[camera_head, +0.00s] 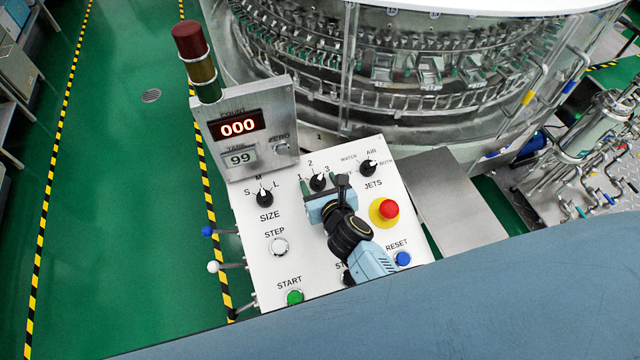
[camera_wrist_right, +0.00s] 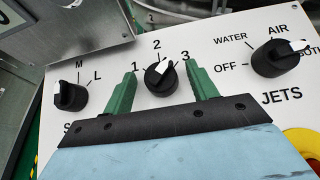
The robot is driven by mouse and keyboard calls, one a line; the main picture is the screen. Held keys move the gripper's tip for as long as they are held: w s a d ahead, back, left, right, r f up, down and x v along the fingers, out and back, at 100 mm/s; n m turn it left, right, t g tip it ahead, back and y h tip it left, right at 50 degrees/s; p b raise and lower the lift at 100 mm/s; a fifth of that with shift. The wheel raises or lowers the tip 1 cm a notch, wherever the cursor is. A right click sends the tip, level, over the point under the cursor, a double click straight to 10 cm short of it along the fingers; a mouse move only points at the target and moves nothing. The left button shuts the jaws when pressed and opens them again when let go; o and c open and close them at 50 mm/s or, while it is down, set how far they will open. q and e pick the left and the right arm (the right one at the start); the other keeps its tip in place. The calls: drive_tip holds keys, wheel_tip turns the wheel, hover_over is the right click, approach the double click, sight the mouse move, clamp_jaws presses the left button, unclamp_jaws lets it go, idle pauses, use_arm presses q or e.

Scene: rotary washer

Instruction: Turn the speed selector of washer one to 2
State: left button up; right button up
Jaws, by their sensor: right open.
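The speed selector (camera_head: 318,182) is a black knob with a white pointer mark, near the top middle of the white control panel (camera_head: 258,229), with the labels 1, 2 and 3 around it. In the right wrist view the knob (camera_wrist_right: 160,80) has its white mark tilted up and right, toward the gap between 2 and 3. My right gripper (camera_head: 319,188) is open, its two green fingers on either side of the knob in the wrist view (camera_wrist_right: 161,72). Gaps show on both sides of the knob. I cannot tell how far the fingertips are above the panel. My left gripper is out of view.
The SIZE knob (camera_head: 265,197) is left of the gripper and the JETS knob (camera_head: 368,168) right. A red emergency button (camera_head: 389,208) is close by on the right. A display box (camera_head: 246,130) with a signal tower (camera_head: 197,62) stands at the upper left. The washer (camera_head: 420,75) is behind.

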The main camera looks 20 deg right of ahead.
drive_tip(key=c, duration=1)
drive_tip(key=shift+r+n+y+p, duration=0.2)
drive_tip(key=shift+n+y+p, duration=0.25)
drive_tip(key=shift+p, duration=0.35)
drive_tip(key=n+y+p, duration=0.3)
drive_tip(key=shift+d+g+p, duration=0.25)
drive_tip(key=shift+g+p, duration=0.1)
drive_tip(key=shift+g, duration=0.05)
drive_tip(key=n+g+y+p, duration=0.1)
drive_tip(key=n+y, duration=0.1)
drive_tip(key=n, duration=0.1)
drive_tip(key=shift+w+d+f, duration=0.1)
drive_tip(key=shift+n+g+y, duration=0.95)
drive_tip(key=shift+n+g, duration=0.05)
drive_tip(key=shift+n, duration=0.45)
drive_tip(key=o, duration=1)
